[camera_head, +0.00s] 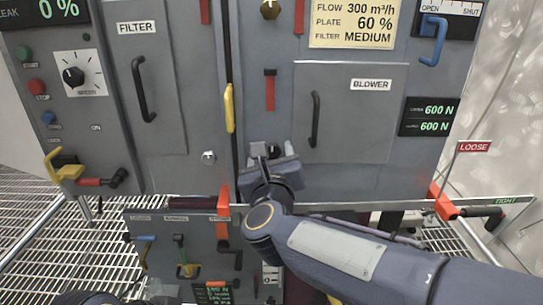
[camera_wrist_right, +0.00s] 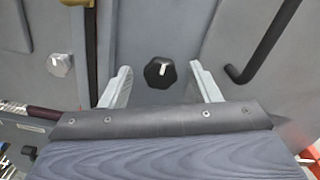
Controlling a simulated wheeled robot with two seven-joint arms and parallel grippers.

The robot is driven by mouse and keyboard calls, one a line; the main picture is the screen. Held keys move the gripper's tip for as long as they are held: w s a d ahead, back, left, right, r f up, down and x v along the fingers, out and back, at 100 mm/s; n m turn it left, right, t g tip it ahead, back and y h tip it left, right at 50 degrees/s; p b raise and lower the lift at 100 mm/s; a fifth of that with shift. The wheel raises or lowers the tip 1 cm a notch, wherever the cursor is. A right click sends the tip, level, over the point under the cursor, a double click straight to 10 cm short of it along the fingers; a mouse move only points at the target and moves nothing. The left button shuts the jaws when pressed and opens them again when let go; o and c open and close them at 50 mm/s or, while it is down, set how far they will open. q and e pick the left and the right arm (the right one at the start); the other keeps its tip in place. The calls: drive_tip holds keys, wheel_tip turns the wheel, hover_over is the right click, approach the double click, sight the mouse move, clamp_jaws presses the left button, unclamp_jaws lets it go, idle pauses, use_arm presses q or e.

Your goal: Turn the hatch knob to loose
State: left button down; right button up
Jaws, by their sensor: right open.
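A black faceted knob with a white pointer line (camera_wrist_right: 161,72) sits on the grey panel in the right wrist view, between my open fingertips and apart from both. Its pointer slants slightly up and to the right. The gripper also shows in the right wrist view (camera_wrist_right: 160,70). A red LOOSE label (camera_head: 473,147) and a TIGHT label (camera_head: 507,200) are at the right. My left gripper is out of view.
The hatch's black handle (camera_head: 315,120) stands out above and right of the gripper. A yellow handle (camera_head: 229,108) is to the upper left. A rail with orange-red ends (camera_head: 445,205) crosses below. Grated flooring (camera_head: 60,230) lies at the left.

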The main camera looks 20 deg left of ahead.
drive_tip(key=shift+w, duration=0.2)
drive_tip(key=shift+c, duration=0.5)
drive_tip(key=c, duration=0.9)
